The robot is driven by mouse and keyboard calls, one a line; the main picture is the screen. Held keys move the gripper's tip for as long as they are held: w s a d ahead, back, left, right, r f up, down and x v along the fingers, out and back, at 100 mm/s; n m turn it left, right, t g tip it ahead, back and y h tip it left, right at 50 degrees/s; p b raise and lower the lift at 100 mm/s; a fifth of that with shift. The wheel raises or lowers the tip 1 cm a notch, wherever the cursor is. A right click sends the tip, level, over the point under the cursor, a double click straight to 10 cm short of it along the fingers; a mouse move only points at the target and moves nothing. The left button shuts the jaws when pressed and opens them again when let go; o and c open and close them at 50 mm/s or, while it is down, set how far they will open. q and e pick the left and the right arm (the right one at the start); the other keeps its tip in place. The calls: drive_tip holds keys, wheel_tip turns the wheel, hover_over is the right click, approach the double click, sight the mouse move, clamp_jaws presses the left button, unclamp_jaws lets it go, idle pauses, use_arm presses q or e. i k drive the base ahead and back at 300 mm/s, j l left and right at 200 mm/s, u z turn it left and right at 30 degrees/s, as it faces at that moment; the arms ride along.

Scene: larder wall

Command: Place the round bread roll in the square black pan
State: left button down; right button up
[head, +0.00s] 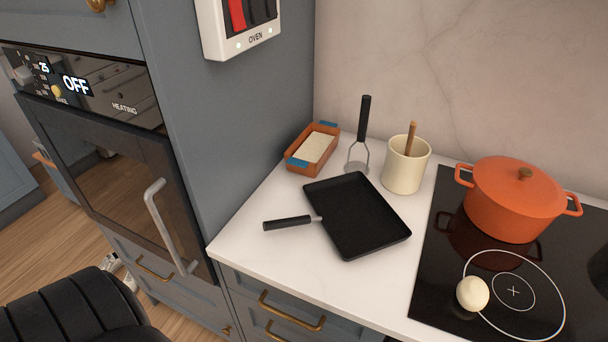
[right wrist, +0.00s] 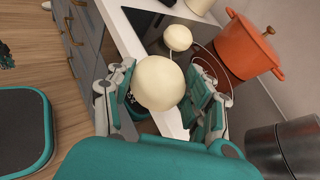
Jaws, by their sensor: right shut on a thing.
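The square black pan (head: 356,215) lies empty on the white worktop, its handle pointing left. My right gripper (right wrist: 160,95) is shut on a smooth, round, cream-coloured roll (right wrist: 158,83), held between its fingers. The held roll and this gripper are outside the head view. A second pale round thing (head: 473,293) sits on the black hob at the left of the ring marking. It also shows beyond the held roll in the right wrist view. I cannot tell how the two pale round things differ. My left gripper is in neither view.
An orange pot (head: 515,200) stands on the hob (head: 440,255). Behind the pan are a cream utensil crock (head: 405,165), a masher (head: 361,140) and an orange loaf dish (head: 312,150). A tall oven cabinet (head: 220,120) bounds the worktop's left side.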

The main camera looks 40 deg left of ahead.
sight(364, 230)
drive_tip(key=i+j, duration=0.1)
drive_tip(key=j, duration=0.9)
drive_tip(key=i+j, duration=0.15)
drive_tip(key=j, duration=0.35)
